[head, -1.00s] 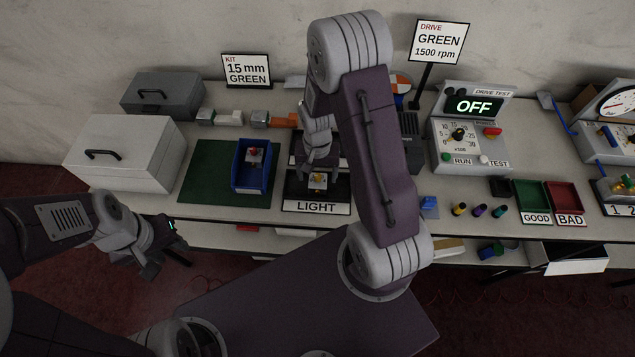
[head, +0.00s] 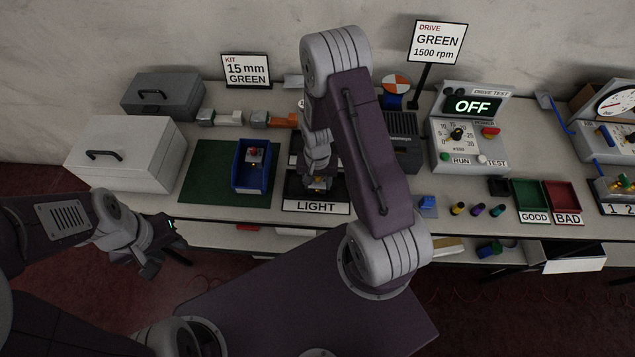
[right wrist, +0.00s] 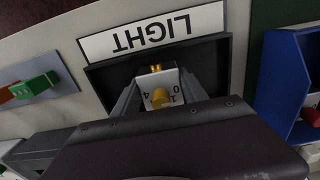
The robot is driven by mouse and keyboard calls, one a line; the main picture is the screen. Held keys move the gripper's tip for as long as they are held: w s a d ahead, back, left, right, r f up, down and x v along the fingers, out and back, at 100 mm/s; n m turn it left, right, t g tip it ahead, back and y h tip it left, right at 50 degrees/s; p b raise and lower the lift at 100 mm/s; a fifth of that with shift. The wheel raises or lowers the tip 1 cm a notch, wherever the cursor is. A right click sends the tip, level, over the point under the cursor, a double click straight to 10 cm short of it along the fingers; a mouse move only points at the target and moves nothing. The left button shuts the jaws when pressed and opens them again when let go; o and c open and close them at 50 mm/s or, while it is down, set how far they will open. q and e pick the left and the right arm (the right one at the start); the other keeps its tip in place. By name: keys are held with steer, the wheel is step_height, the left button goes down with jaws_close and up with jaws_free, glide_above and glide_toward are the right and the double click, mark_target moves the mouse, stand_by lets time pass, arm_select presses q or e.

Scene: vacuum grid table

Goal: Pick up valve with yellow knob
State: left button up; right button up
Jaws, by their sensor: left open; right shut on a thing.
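The valve with the yellow knob (right wrist: 160,97) has a pale body marked with digits and a brass fitting at one end. It sits at the black LIGHT station, between the fingers of my right gripper (right wrist: 158,95), which is shut on it. In the head view the right gripper (head: 319,180) reaches down at the LIGHT station (head: 335,207) and hides most of the valve; I cannot tell whether the valve is clear of the surface. My left gripper (head: 165,250) is open and empty, below the table's front edge at the left.
A blue bin (head: 239,176) holding a red-knobbed part stands on a green mat (head: 200,172) left of the LIGHT station. A white case (head: 125,160) is further left. The drive test box (head: 462,140), small coloured knobs and GOOD (head: 533,195) and BAD (head: 565,195) trays are right.

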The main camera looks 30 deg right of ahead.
mark_target(319, 184)
steer(key=r+p, duration=0.4)
steer(key=r, duration=0.1)
steer(key=shift+s+d+r+p, duration=0.1)
steer(key=shift+s+r+p, duration=0.05)
steer(key=shift+s+p, duration=0.2)
steer(key=s+d+r+p, duration=0.2)
steer(key=s+r+p, duration=0.3)
steer(key=s, duration=0.5)
steer(key=p, duration=0.2)
steer(key=shift+s+d+r+p, duration=0.15)
steer(key=shift+s+r+p, duration=0.15)
steer(key=shift+r, duration=0.1)
steer(key=shift+f, duration=0.1)
